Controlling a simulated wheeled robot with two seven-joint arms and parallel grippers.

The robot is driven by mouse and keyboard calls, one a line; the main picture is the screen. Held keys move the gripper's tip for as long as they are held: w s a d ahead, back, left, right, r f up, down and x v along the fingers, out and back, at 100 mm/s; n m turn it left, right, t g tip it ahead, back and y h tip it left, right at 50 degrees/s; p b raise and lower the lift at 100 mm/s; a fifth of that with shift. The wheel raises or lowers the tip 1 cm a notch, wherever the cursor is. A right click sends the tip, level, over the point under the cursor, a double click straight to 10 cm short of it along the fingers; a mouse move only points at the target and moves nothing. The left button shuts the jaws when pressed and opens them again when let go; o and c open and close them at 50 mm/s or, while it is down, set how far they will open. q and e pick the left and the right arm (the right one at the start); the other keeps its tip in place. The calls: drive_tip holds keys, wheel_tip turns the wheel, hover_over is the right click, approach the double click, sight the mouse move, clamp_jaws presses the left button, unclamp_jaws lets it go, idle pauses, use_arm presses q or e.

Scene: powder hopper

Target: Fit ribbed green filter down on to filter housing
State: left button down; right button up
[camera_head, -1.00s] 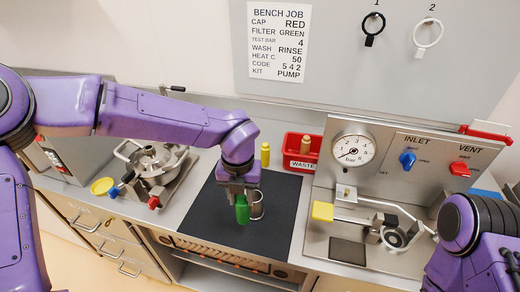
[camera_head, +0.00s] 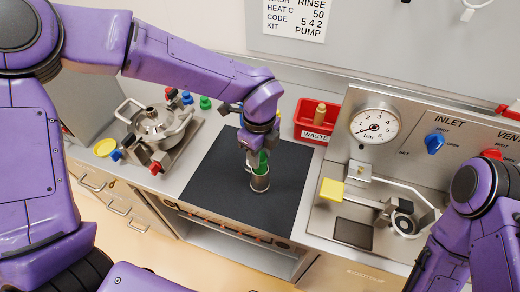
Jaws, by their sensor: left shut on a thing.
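The green filter (camera_head: 263,160) is held upright in my left gripper (camera_head: 257,151), which is shut on its upper part.
A red waste bin (camera_head: 318,114) with a yellowish piece in it stands behind the mat. A metal pot (camera_head: 158,124) is at left, near small coloured caps (camera_head: 205,103). A gauge panel (camera_head: 375,124) with a yellow-ended lever (camera_head: 331,190) is at right. The mat around the cup is clear.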

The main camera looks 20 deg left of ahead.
use_arm(q)
drive_tip(key=shift+w+f, duration=0.15)
drive_tip(key=shift+f, duration=0.65)
drive_tip(key=shift+r, duration=0.1)
drive_tip(key=shift+a+b, duration=0.1)
drive_tip(key=shift+b, duration=0.2)
drive_tip(key=shift+f+b, duration=0.85)
drive_tip(key=shift+f, duration=0.05)
drive_tip(key=shift+f+b, duration=0.55)
